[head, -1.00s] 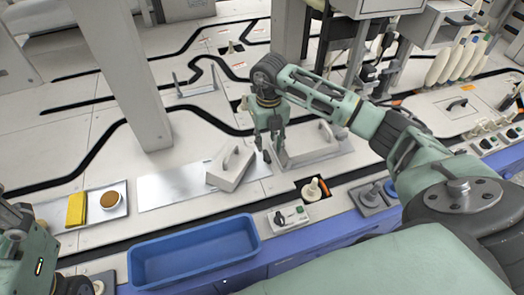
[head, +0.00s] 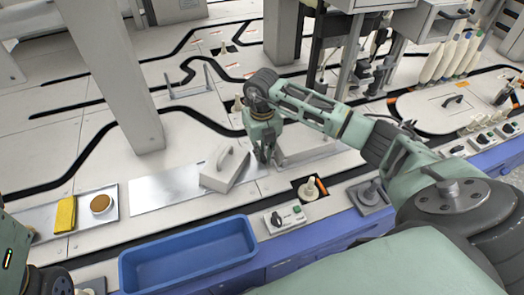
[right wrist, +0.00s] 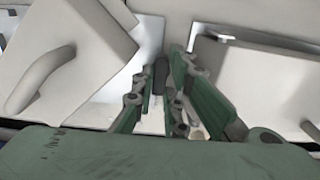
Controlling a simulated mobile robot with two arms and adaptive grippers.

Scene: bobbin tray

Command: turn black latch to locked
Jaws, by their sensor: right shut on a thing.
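My right gripper (head: 264,155) points down between two white handled blocks. Its fingers are close together, shut on a small dark piece, the black latch (right wrist: 160,72), which shows between the fingertips in the right wrist view. Most of the latch is hidden by the fingers, and I cannot tell its turn angle. The left white block (head: 222,172) sits tilted beside the fingers; it also shows in the right wrist view (right wrist: 75,50). The right white block (head: 305,146) is partly behind my right arm. My left arm shows at the lower left edge, but its gripper does not show.
A blue bin (head: 190,222) stands at the front. A metal plate (head: 158,195) lies left of the blocks.

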